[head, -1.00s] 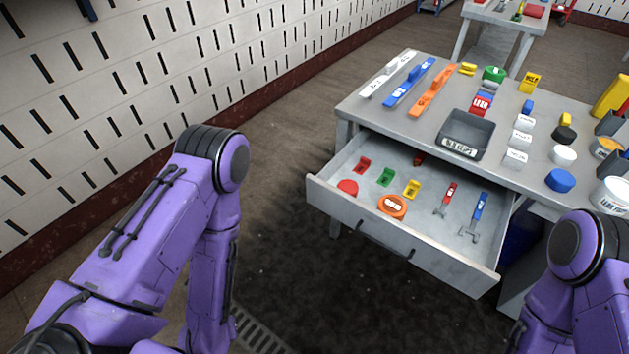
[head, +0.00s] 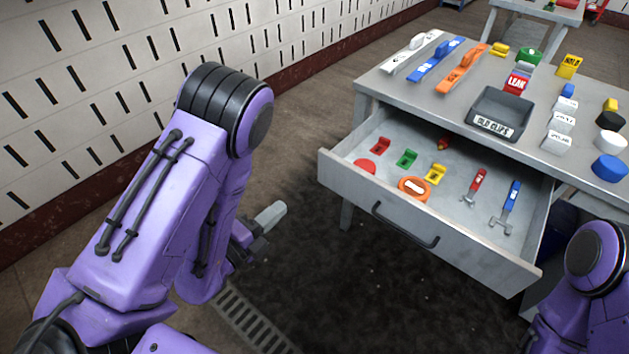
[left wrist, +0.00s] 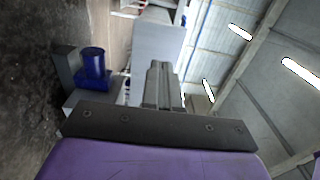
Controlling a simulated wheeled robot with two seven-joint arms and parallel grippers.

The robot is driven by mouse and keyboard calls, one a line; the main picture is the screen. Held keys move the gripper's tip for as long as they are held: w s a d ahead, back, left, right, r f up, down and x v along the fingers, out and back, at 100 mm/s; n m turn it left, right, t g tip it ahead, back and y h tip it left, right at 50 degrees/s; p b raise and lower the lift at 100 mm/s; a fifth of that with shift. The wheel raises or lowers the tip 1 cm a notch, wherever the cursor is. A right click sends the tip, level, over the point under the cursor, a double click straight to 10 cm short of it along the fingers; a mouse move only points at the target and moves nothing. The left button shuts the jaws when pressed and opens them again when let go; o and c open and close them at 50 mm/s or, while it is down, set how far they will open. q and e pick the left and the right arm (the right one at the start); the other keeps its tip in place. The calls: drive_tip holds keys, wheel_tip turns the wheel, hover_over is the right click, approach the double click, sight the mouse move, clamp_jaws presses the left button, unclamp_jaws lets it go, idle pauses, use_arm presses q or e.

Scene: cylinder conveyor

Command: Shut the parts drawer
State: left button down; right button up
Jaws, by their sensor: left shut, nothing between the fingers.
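The parts drawer (head: 455,246) is pulled out from under the grey workbench (head: 437,97). Its front carries a dark bar handle (head: 404,228). Inside lie small red, green and yellow parts, a round red piece, an orange ring and two wrenches with red and blue handles. My left gripper (head: 270,216) is shut and empty, left of the drawer front and apart from it. Its closed fingers also show in the left wrist view (left wrist: 162,88), pointing toward a grey panel. My right arm shows at the lower right, but its gripper is out of view.
On the bench stand a grey bin (head: 499,114), white, blue and orange long-handled items, and several small blocks and caps. A blue object (left wrist: 95,66) shows in the left wrist view. The floor (head: 330,290) before the drawer is clear.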

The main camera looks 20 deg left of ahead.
use_arm(q)
approach(323, 170)
drive_tip(key=p+x, duration=0.1)
drive_tip(key=x, duration=0.4)
drive_tip(key=shift+w, duration=0.4)
drive_tip(key=shift+w+d, duration=0.25)
drive_tip(key=shift+w, duration=0.3)
